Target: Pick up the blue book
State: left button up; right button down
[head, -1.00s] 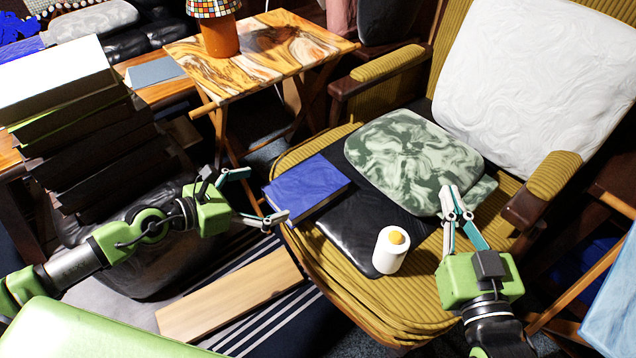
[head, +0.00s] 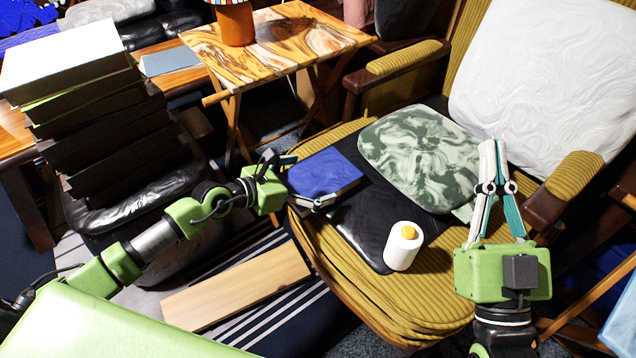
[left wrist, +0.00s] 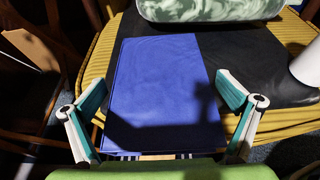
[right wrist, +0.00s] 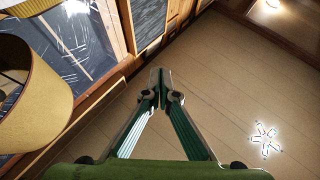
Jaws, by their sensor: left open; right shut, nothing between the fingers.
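The blue book (head: 326,172) lies flat on the chair seat's left side, on a black cushion. In the left wrist view the book (left wrist: 165,90) fills the middle, partly in shadow. My left gripper (head: 308,178) is open at the book's near-left edge, with a finger on either side of the book in its wrist view. I cannot tell whether the fingers touch it. My right gripper (head: 493,145) is shut and empty, pointing up in front of the chair's right side.
A green marbled cushion (head: 420,155) lies just right of the book. A wooden board (head: 235,288) lies below left. A side table (head: 285,40) stands behind.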

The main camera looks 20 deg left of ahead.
aim_at(326, 172)
pick_arm(q)
jog(key=shift+x, duration=1.2)
jog(key=c, duration=1.2)
jog(key=shift+o, duration=0.2)
pick_arm(e)
jog(key=s+r+t, duration=0.2)
jog(key=r, duration=0.1)
jog(key=shift+s+d+r+y, duration=0.15)
jog(key=shift+s+y, duration=0.15)
pick_arm(q)
jog(key=shift+r, duration=0.15)
pick_arm(e)
jog(key=shift+w, duration=0.15)
